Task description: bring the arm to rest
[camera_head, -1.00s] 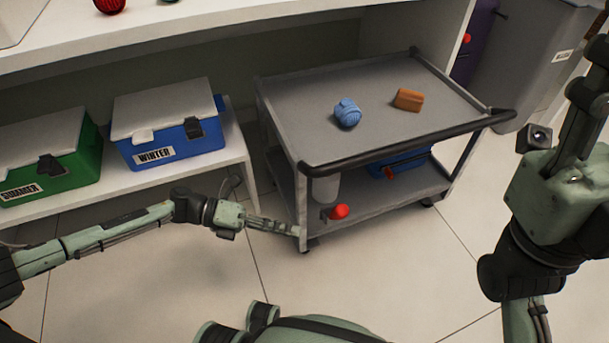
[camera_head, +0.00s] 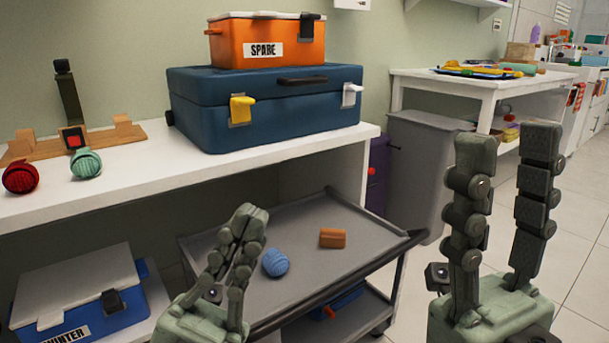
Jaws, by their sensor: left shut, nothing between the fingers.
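My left gripper (camera_head: 247,222) points up in front of the grey cart (camera_head: 285,214), its fingers together and empty. My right gripper (camera_head: 507,142) stands upright at the right, its two fingers wide apart with nothing between them. The arms behind both grippers are mostly below the picture's edge. A blue yarn ball (camera_head: 275,263) lies on the cart's top just right of my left gripper, apart from it. A brown block (camera_head: 332,238) lies further right on the cart.
A blue case (camera_head: 262,124) carrying an orange box (camera_head: 268,43) stands on the white shelf (camera_head: 150,174). Red (camera_head: 20,177) and green (camera_head: 86,164) yarn balls lie at its left. A blue-and-white box (camera_head: 75,290) is below. A grey bin (camera_head: 418,165) and white table (camera_head: 470,82) stand behind.

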